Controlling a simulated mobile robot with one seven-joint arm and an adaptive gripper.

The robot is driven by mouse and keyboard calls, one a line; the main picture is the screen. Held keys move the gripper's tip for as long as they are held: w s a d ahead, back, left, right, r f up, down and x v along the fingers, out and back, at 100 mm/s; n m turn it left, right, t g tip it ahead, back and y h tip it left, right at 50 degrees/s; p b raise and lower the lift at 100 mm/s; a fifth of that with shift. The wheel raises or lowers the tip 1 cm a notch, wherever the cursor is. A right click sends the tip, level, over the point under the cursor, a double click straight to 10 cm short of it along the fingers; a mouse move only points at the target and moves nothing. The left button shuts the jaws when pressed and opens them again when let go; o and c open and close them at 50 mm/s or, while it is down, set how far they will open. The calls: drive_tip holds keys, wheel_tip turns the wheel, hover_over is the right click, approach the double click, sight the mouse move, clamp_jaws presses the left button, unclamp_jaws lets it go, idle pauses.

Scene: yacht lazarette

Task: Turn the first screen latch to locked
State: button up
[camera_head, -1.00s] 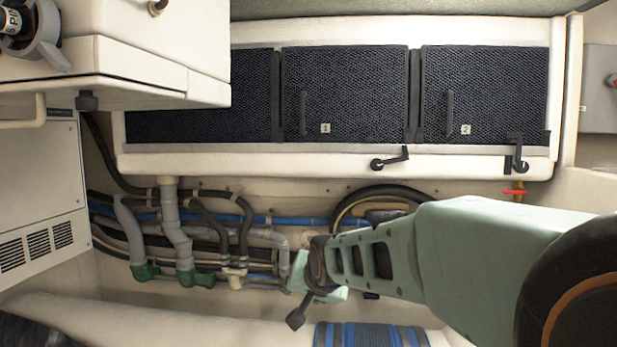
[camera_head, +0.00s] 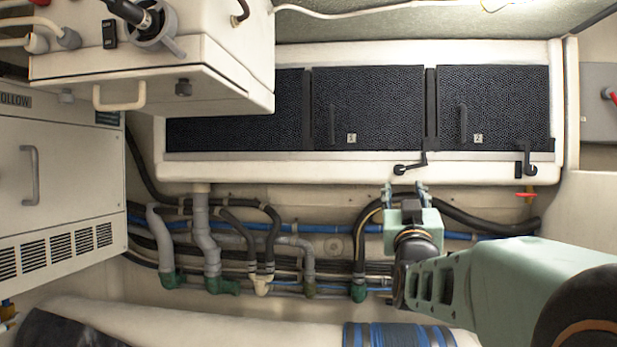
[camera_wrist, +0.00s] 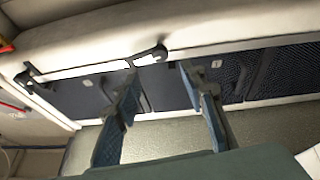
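The first screen (camera_head: 368,108), a dark mesh panel labelled 1, sits in the white wall frame. Its black latch (camera_head: 411,166) is on the ledge below its right edge, its pivot at the left and its arm lying nearly level to the right with an upturned end. My gripper (camera_head: 405,187) is open and empty just below this latch, fingers pointing up at it. In the wrist view, which is roughly upside down, the latch (camera_wrist: 147,56) appears just beyond the two spread fingertips (camera_wrist: 158,72). I cannot tell the exact gap.
The second screen (camera_head: 508,105) is to the right, with its own black latch (camera_head: 526,165) at its lower right corner. A red-handled valve (camera_head: 527,195) is below that. Hoses and pipes (camera_head: 262,240) run along the wall below. A white box (camera_head: 150,75) juts out at upper left.

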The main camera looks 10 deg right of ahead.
sight(399, 171)
drive_tip(key=p+x, duration=0.2)
drive_tip(key=x, duration=0.8)
drive_tip(key=shift+w+p, duration=0.25)
drive_tip(key=shift+p, duration=0.05)
drive_tip(key=shift+c, duration=0.2)
drive_tip(key=shift+f, duration=0.1)
clamp_jaws()
